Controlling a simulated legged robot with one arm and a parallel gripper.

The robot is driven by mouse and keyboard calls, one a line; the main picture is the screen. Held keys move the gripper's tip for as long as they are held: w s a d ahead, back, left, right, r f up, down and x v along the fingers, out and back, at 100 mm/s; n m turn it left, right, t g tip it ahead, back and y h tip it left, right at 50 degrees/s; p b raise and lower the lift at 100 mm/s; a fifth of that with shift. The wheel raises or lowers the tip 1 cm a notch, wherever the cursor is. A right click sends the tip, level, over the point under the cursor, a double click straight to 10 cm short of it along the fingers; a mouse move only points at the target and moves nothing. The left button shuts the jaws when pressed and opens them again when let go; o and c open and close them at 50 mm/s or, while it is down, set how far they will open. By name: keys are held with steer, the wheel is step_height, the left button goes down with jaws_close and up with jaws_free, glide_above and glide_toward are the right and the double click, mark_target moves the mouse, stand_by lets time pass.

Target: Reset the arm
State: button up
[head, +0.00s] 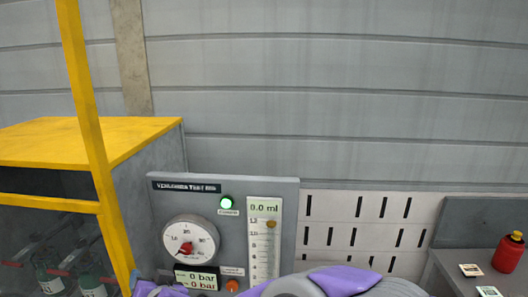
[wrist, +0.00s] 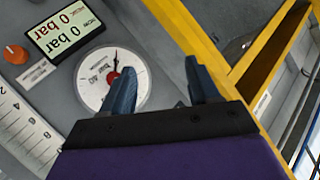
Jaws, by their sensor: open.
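My gripper (wrist: 160,88) shows in the wrist view with its two dark blue fingers spread apart and nothing between them. It is in front of a grey test panel, near the round white dial (wrist: 113,80) with a red hub. My purple and grey arm (head: 335,284) shows along the bottom edge of the head view, in front of the panel's lower part. The fingertips cannot be made out in the head view.
The grey panel (head: 222,189) carries a green lit lamp (head: 226,202), a dial (head: 190,241), a scale and an orange knob (head: 232,285). A yellow-framed cabinet (head: 85,142) with bottles stands left. A red bottle (head: 508,253) stands on the right-hand bench.

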steer(key=s+d+f+n+g+h+b, duration=0.1)
steer(key=s+d+f+g+h, duration=0.15)
steer(key=s+d, duration=0.4)
steer(key=s+d+f+g+h+b, duration=0.1)
steer(key=s+d+f+g, duration=0.2)
steer(key=d, duration=0.7)
steer(key=s+d+f+n+g+h+b, duration=0.1)
steer(key=s+d+f+g, duration=0.25)
steer(key=d, duration=0.45)
steer(key=s+d+f+m+g+h, duration=0.1)
steer(key=s+d+m+g+h, duration=0.1)
steer(key=s+d, duration=1.2)
steer(key=shift+s+d+f+m+g+h+b, duration=0.25)
steer(key=shift+s+d+m+g+h+b, duration=0.15)
steer(key=shift+s+g+h, duration=0.5)
steer(key=shift+w, duration=0.2)
